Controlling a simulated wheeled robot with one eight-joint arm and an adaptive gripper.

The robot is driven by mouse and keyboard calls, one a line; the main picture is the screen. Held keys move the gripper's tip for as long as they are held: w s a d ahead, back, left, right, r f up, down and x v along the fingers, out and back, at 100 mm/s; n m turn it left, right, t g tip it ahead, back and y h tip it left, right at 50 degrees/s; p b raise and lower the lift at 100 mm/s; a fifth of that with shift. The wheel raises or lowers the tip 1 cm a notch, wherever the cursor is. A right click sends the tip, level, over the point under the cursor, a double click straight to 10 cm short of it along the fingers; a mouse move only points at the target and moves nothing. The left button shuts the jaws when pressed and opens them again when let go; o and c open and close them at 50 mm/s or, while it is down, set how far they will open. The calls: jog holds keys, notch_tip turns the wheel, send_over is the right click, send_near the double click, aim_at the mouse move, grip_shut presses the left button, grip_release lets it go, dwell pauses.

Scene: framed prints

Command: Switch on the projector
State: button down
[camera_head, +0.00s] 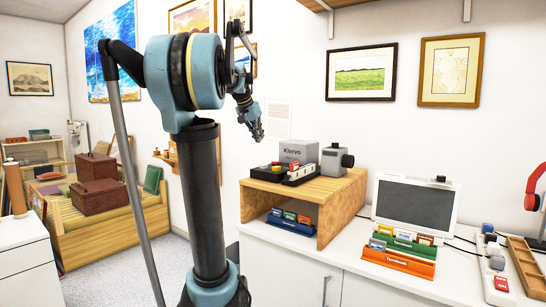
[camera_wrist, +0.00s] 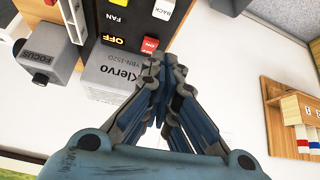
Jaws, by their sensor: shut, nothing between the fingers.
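A grey box marked Klervo (camera_head: 299,151) stands on a wooden stand; its label also shows in the wrist view (camera_wrist: 112,75). A black control panel (camera_head: 302,174) lies in front of it with red, yellow and white switches. In the wrist view, a red switch (camera_wrist: 150,44) sits beside a yellow OFF label, near the word FAN. A grey unit with a lens (camera_head: 336,159) is to the right; in the wrist view it is marked FOCUS (camera_wrist: 42,60). My gripper (camera_head: 259,134) is shut and empty, above and left of the panel. Its fingertips (camera_wrist: 164,68) appear just below the red switch in the wrist view.
The wooden stand (camera_head: 350,190) sits on a white counter. A grey screen (camera_head: 415,205) and green and orange holders (camera_head: 398,263) are to the right. Framed prints (camera_head: 361,72) hang on the wall behind.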

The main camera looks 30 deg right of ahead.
jog(key=w+d+r+m, duration=0.1)
jog(key=d+r, duration=0.1)
jog(key=d, duration=0.3)
jog(key=shift+d+r, duration=0.15)
jog(key=shift+r, duration=0.25)
jog(key=x, duration=1)
jog(key=shift+d, duration=0.15)
jog(key=shift+s+a+f, duration=0.1)
jog(key=shift+f, duration=0.45)
jog(key=shift+s+a+f, duration=0.1)
jog(key=shift+a+f, duration=0.05)
jog(key=shift+f, duration=0.4)
jog(key=shift+a+f, duration=0.1)
jog(key=shift+f, duration=0.75)
